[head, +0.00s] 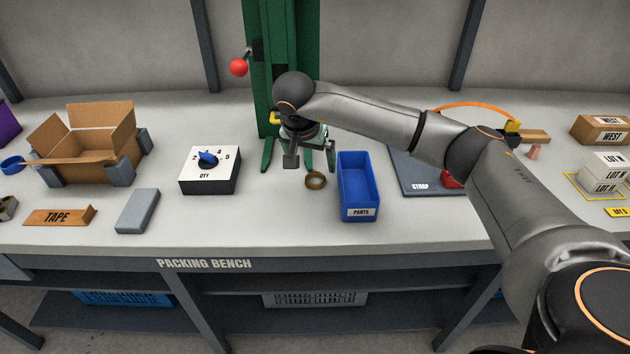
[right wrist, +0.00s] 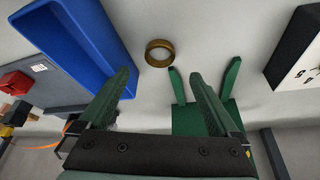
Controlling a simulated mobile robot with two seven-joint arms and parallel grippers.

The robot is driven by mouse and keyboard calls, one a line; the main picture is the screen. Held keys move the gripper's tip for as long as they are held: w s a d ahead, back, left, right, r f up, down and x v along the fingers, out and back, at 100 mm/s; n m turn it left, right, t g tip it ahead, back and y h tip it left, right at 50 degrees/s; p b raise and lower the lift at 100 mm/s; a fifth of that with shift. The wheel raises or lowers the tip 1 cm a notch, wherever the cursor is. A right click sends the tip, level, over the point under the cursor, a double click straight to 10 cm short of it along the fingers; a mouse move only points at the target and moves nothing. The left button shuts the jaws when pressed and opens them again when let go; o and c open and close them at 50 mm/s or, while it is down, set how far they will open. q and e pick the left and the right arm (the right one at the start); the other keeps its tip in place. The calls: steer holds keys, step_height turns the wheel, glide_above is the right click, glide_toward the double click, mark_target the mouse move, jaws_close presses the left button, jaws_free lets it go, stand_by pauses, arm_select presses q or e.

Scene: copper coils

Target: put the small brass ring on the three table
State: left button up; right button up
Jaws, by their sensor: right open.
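The small brass ring (head: 315,180) lies flat on the packing bench (head: 270,218), just left of the blue parts bin. It also shows in the right wrist view (right wrist: 158,63), beyond my fingertips. My right gripper (head: 311,159) is open and empty, above the bench and slightly behind the ring, not touching it. Its two green fingers frame the right wrist view (right wrist: 163,85). A white-topped QTY dial box (head: 209,177) with a blue knob and printed numerals stands left of the ring. I cannot make out a table marked three. My left gripper is out of view.
The blue parts bin (head: 357,190) stands close right of the ring. The green press stand (head: 273,60) rises behind my gripper. A grey block (head: 137,211), a tape sign (head: 60,216) and an open carton (head: 97,150) are at left. Bench front centre is clear.

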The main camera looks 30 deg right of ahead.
mark_target(316, 182)
steer(key=x, duration=0.5)
steer(key=shift+s+a+f, duration=0.1)
steer(key=shift+s+a, duration=0.15)
steer(key=shift+s, duration=0.05)
steer(key=shift+w+d+f, duration=0.15)
steer(key=shift+d+f, duration=0.05)
steer(key=shift+f, duration=0.25)
jaws_close()
steer(key=shift+r, duration=0.1)
